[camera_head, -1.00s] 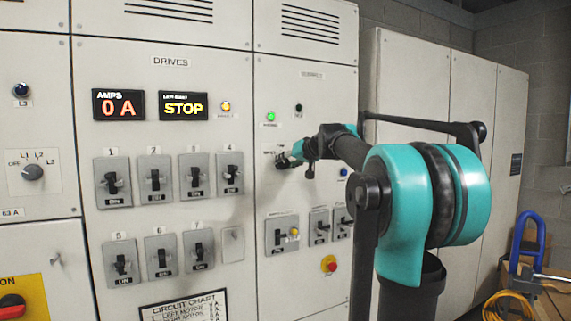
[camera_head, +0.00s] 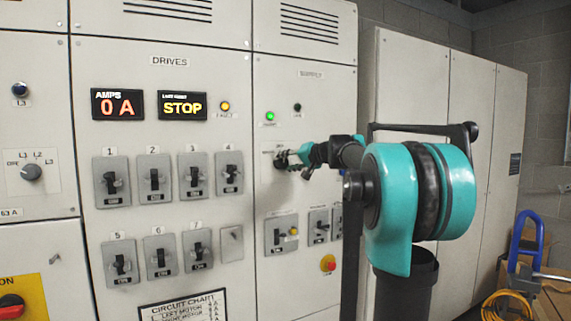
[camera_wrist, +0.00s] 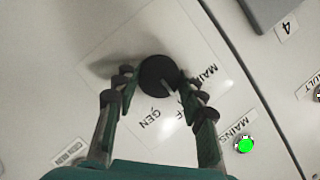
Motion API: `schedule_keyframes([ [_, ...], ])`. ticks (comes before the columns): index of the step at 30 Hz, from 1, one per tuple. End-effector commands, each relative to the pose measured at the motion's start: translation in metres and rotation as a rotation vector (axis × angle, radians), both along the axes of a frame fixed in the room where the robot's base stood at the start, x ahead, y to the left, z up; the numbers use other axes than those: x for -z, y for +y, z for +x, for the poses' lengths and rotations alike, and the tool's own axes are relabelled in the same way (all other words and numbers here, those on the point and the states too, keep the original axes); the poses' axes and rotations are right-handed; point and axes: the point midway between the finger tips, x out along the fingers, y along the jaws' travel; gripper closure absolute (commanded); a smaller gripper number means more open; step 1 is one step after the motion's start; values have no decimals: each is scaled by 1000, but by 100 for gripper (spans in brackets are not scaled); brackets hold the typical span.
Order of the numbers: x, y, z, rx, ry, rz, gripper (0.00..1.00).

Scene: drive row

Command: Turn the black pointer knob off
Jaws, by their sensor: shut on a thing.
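The black pointer knob (camera_wrist: 158,76) is round and dark, on a white label plate (camera_wrist: 118,42) on the supply panel. My gripper (camera_wrist: 160,80) has one finger on each side of the knob and is shut on it. Lettering reading MAIN and GEN shows around the knob; a partly hidden label ending in F lies between them. A pale pointer line on the knob slants to the lower right, roughly toward that hidden label. In the head view my gripper (camera_head: 291,158) is at the panel below the green lamp, covering most of the knob.
A lit green lamp (camera_head: 270,117) and a dark lamp (camera_head: 297,107) sit above. Switches (camera_head: 281,234) and a red button (camera_head: 328,263) sit below. Another dark rotary knob (camera_head: 32,172) is on the far-left panel. A blue hand truck (camera_head: 524,242) stands at right.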

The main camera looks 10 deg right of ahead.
Motion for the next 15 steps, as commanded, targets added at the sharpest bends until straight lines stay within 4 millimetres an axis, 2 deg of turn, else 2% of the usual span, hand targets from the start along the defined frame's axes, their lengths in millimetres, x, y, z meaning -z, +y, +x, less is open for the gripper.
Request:
schedule_keyframes([
  [9,-1,0,1,1,-1,2,88],
  [10,-1,0,1,1,-1,2,57],
  [15,-1,0,1,2,-1,1,39],
])
